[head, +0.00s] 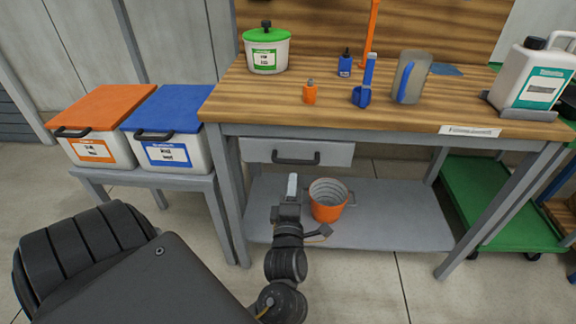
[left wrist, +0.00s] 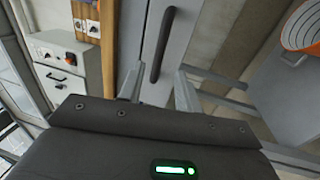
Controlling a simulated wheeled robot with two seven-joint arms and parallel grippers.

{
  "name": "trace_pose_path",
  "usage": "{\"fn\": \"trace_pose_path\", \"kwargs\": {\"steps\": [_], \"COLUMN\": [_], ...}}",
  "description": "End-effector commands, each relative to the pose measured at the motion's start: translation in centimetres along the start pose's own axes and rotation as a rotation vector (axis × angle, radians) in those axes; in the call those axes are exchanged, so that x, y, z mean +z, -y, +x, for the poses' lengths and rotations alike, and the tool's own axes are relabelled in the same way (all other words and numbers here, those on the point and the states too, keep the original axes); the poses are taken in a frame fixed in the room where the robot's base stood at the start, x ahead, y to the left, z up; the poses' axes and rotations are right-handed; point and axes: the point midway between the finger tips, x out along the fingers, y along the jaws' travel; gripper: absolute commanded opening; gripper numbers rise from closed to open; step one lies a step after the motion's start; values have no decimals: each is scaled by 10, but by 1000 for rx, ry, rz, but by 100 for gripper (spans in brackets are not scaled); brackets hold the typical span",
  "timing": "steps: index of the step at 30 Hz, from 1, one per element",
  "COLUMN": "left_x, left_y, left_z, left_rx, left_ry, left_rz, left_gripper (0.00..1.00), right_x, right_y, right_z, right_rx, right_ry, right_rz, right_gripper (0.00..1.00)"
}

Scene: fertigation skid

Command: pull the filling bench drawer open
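The filling bench drawer (head: 250,150) is a light grey front under the left part of the wooden top and looks shut. Its dark bar handle (head: 296,160) runs across the front. My left gripper (head: 292,182) is below the handle in the head view, with its fingers pointing towards the drawer. In the left wrist view the drawer front (left wrist: 181,50) and the handle (left wrist: 161,45) lie ahead. There my left gripper's two fingers (left wrist: 157,88) are spread apart with nothing between them, and the handle lines up with the gap. My right gripper is not in view.
An orange bucket (head: 325,209) stands on the lower shelf (head: 390,215), close to my left gripper. An orange-lidded bin (head: 105,151) and a blue-lidded bin (head: 180,157) stand on a side table. Bottles and a scoop (head: 362,95) rest on the bench top (head: 270,105).

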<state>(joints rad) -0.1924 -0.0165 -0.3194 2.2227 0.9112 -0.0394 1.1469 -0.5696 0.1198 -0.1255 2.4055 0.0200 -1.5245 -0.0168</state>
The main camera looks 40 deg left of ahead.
Motion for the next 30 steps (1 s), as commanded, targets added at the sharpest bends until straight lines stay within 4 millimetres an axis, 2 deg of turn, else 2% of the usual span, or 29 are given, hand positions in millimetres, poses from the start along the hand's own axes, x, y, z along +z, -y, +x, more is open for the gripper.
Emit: {"fn": "trace_pose_path", "kwargs": {"steps": [1,3,5,12,18,24,30], "left_x": [0,1,14,49,68,75,72], "left_y": [1,0,1,38,75,113,148], "left_z": [-12,-25,-19,-22,-35,-54,-79], "left_rx": [-5,-8,-27,-106,-171,-233,-290], "left_ry": [0,3,46,200,339,479,621], "left_rz": [-2,10,95,380,602,805,984], "left_gripper": [34,34,34,34,34,34,34], "right_x": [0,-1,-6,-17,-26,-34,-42], "right_y": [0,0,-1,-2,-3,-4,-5], "right_z": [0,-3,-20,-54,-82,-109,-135], "right_rx": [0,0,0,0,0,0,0], "right_ry": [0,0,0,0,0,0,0], "right_rz": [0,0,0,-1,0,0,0], "right_gripper": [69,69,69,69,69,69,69]}}
